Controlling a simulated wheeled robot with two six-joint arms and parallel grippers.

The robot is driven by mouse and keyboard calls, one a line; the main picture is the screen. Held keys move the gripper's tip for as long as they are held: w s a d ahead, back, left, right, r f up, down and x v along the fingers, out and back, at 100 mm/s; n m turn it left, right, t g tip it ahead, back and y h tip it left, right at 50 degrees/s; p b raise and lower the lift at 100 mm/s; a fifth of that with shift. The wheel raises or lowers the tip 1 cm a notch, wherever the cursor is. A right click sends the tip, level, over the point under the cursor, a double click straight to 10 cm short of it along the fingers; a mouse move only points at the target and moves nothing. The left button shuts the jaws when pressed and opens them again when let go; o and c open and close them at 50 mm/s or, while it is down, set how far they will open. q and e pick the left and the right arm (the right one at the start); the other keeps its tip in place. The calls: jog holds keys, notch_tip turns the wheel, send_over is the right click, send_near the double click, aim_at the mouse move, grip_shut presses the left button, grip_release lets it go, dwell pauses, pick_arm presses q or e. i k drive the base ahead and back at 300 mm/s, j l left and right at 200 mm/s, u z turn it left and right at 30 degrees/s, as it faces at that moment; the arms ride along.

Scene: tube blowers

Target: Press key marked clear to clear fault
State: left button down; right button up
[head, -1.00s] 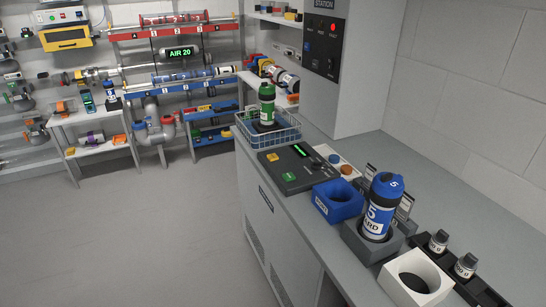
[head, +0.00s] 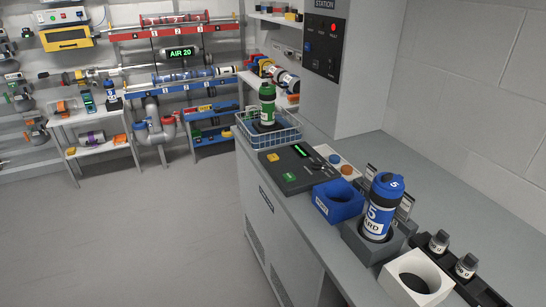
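A dark control box (head: 311,178) lies on the grey counter, right of centre. It has a yellow key (head: 273,157), a green key (head: 290,177) and a small lit green display (head: 300,150). A tall dark station panel (head: 320,66) stands behind it, with a lit red lamp (head: 334,27) and several small dark controls. The lettering on the keys is too small to read, so I cannot tell which one is marked clear. Neither of my grippers is in view.
A wire basket (head: 284,136) with a green bottle (head: 267,104) sits behind the box. A blue holder (head: 338,201), a blue bottle (head: 380,206) in a grey block and a white holder (head: 416,280) stand nearer. The floor (head: 135,235) at left is clear.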

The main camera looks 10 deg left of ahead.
aim_at(272, 157)
jog(key=i+j+z, duration=0.1)
jog(key=z, duration=0.85)
jog(key=i+j+z, duration=0.1)
jog(key=j+z, duration=0.35)
jog(key=j, duration=0.6)
jog(key=k+j+z, duration=0.1)
jog(key=j+z, duration=0.35)
jog(key=j, duration=1.05)
jog(key=k, duration=0.05)
